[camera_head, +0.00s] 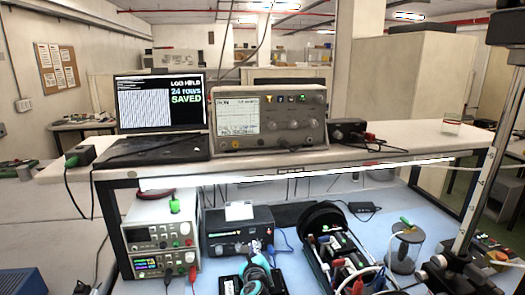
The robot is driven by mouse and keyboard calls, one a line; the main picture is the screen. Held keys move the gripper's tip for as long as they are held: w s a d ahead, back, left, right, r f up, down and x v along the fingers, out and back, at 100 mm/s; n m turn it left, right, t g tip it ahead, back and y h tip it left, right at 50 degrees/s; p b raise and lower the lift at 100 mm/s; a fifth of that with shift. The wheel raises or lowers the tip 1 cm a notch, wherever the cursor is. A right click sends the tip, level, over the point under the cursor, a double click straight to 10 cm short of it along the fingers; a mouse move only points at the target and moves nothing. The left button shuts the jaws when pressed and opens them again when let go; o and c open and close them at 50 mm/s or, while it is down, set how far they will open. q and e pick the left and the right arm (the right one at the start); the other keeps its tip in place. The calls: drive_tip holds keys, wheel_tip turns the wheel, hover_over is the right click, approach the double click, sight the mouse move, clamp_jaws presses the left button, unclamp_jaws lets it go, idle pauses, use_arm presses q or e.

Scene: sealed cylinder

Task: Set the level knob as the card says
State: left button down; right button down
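An oscilloscope (269,117) stands on the raised shelf, its screen (238,116) lit and several round knobs (292,125) on its right half. The knob labels are too small to read, so I cannot tell which is the level knob. A small white card (239,211) stands on top of a black instrument below the shelf. Neither can be read. I cannot clearly make out my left gripper's fingers. My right gripper is not seen. No gripper is seen touching a knob.
A laptop (160,110) reads "24 rows SAVED". Cables hang at left.

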use_arm(q)
drive_tip(key=shift+a+r, duration=0.1)
drive_tip(key=shift+a, duration=0.1)
idle(0.5)
drive_tip(key=shift+s, duration=0.1)
drive_tip(key=shift+d+f+v, duration=0.1)
drive_tip(key=shift+f+v, duration=0.1)
drive_tip(key=shift+v, duration=0.75)
drive_tip(key=shift+d+f+v, duration=0.1)
drive_tip(key=shift+f+v, duration=0.1)
drive_tip(key=shift+v, duration=0.75)
drive_tip(key=shift+d+f+v, duration=0.1)
drive_tip(key=shift+f+v, duration=0.1)
drive_tip(key=shift+v, duration=0.7)
drive_tip(key=shift+s+r, duration=0.1)
